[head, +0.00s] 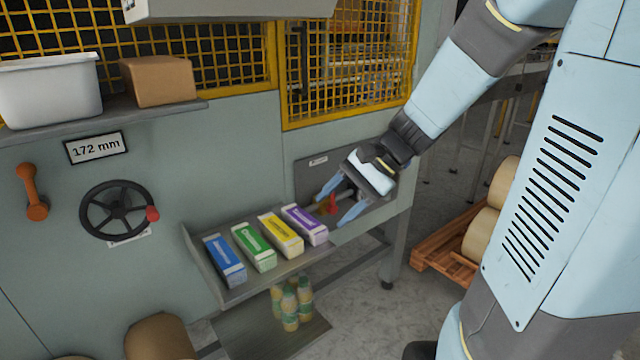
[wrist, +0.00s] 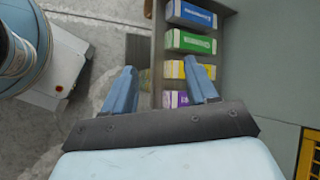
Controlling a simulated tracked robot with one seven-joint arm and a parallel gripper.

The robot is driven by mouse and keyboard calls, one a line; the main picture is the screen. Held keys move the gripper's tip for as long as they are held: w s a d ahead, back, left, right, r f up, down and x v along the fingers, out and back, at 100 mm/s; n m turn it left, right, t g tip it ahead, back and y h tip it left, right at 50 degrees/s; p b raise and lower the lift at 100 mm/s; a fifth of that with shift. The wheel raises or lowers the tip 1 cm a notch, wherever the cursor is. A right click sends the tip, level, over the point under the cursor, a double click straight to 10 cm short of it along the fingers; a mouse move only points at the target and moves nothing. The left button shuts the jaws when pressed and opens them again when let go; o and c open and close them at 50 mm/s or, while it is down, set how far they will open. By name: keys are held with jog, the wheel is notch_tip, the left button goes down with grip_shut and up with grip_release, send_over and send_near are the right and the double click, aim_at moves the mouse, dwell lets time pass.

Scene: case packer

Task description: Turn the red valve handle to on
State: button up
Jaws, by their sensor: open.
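The red valve handle (head: 333,204) is small in the head view, low on a dark grey panel (head: 312,176) with a small label. A yellowish fitting and a grey pipe show beside it. My gripper (head: 331,211) is open in front of the panel, with one blue finger to the left of the handle and the other to its right. I cannot tell whether either finger touches it.
A shelf (head: 190,240) with blue, green, yellow and purple cartons lies left of my gripper, very close to the fingers. A black handwheel (head: 116,211) and orange lever (head: 31,190) are farther left. A wooden pallet (head: 447,251) with rolls stands right.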

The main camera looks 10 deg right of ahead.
aim_at(333, 196)
jog(key=w+d+f+m+t+y, duration=0.1)
jog(key=w+d+f+m+t, duration=0.65)
jog(key=w+m, duration=0.3)
jog(key=w+d+f+m+t+y, duration=0.1)
jog(key=w+d+f+m+t, duration=0.55)
jog(key=w+d+m, duration=0.35)
jog(key=x, duration=1.5)
jog(key=shift+a+f, duration=0.35)
jog(key=shift+a, duration=0.1)
grip_shut()
